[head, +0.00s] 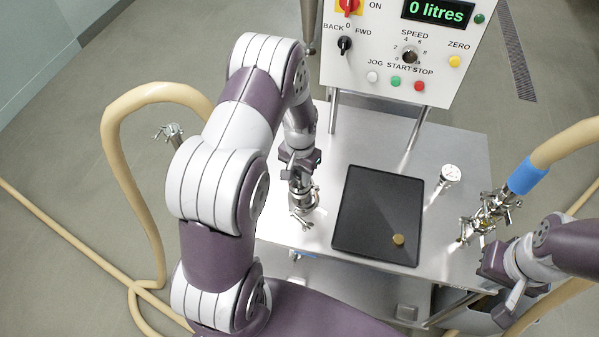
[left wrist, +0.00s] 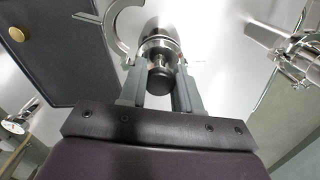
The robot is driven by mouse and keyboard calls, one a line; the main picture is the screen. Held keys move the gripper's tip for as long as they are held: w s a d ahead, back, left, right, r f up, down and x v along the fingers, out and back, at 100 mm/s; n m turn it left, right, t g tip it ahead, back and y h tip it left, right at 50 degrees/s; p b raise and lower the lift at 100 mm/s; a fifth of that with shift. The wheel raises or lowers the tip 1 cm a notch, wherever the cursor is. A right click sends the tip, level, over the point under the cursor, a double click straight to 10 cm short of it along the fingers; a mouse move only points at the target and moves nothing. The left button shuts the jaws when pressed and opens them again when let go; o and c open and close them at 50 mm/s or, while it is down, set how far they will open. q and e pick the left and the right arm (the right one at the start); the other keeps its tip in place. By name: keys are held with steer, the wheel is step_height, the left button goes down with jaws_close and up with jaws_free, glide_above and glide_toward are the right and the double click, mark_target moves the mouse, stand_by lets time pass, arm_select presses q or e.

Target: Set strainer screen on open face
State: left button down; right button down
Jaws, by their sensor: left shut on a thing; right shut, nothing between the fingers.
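My left gripper (head: 300,165) reaches down over the left part of the steel table. In the left wrist view its fingers (left wrist: 158,88) are shut on a steel piece with a dark round end (left wrist: 160,78). An open C-shaped clamp (left wrist: 122,22) lies beside this piece; it also shows below the gripper in the head view (head: 302,222). I cannot tell which part is the strainer screen, and the open face is not clearly seen. A small brass-coloured round piece (head: 398,239) sits on the black mat. My right gripper (head: 492,265) is shut and empty near the table's right edge.
The black mat (head: 365,205) lies mid-table. A hose with a blue collar (head: 527,173) ends in steel clamp fittings (head: 488,215) at the right. A small gauge (head: 450,174) stands behind them. A control panel (head: 400,50) rises at the back. Another hose (head: 130,150) loops at the left.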

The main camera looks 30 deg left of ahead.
arm_select(q)
steer(key=shift+f, duration=0.4)
steer(key=c, duration=0.7)
jaws_free()
step_height(320, 180, up, 13)
steer(key=b, duration=0.2)
steer(key=shift+f+b, duration=0.1)
steer(key=shift+b, duration=0.25)
steer(key=shift+t, duration=0.8)
steer(key=s+d, duration=0.2)
steer(key=s, duration=0.2)
steer(key=s+d, duration=0.3)
steer(key=s, duration=0.1)
steer(key=s+d+r, duration=0.1)
steer(key=s+d, duration=0.2)
steer(key=s, duration=0.2)
steer(key=shift+s+r, duration=0.1)
